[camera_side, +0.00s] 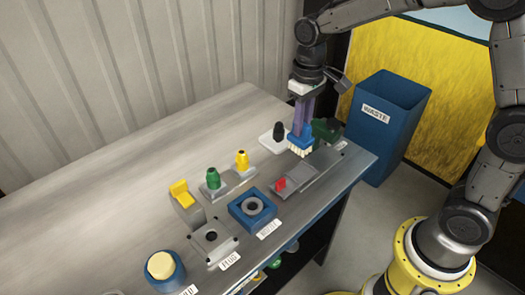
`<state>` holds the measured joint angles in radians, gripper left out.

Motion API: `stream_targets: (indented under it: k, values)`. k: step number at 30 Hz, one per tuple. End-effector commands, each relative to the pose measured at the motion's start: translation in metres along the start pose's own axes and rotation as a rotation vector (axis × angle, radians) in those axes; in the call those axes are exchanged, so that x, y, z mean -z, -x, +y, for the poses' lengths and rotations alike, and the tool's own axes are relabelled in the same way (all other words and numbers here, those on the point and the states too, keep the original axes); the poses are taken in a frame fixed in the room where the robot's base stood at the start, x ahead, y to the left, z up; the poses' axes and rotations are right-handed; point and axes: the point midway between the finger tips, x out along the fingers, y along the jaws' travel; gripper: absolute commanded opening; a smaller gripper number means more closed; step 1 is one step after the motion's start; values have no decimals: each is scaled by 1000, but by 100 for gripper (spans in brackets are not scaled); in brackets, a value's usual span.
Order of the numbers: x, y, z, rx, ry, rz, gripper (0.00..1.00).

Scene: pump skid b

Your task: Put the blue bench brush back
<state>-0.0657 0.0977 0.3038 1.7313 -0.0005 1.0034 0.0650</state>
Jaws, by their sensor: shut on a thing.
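The blue bench brush (299,139) is held upright below my gripper (302,118), with its pale bristles pointing down at the right part of the grey bench (140,155). My gripper is shut on the brush from above. I cannot tell whether the bristles touch the bench or hang just above it. The place where the brush belongs cannot be made out in this view.
A dark green part (327,131) is close right of the brush. A black knob on a white plate (272,141) is close left. A grey block with a red piece (280,184) lies in front. A blue WASTE bin (388,120) stands beyond the bench's right end.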

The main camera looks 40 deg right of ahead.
Motion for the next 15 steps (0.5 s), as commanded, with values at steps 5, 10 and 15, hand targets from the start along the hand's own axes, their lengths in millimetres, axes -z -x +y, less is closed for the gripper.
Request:
stream_targets:
  k: [5,10,15]
  values:
    - [38,-18,-3,0,-1,-2,0]
    - [75,-34,-5,0,0,0,0]
    - [100,-64,-7,0,0,-4,0]
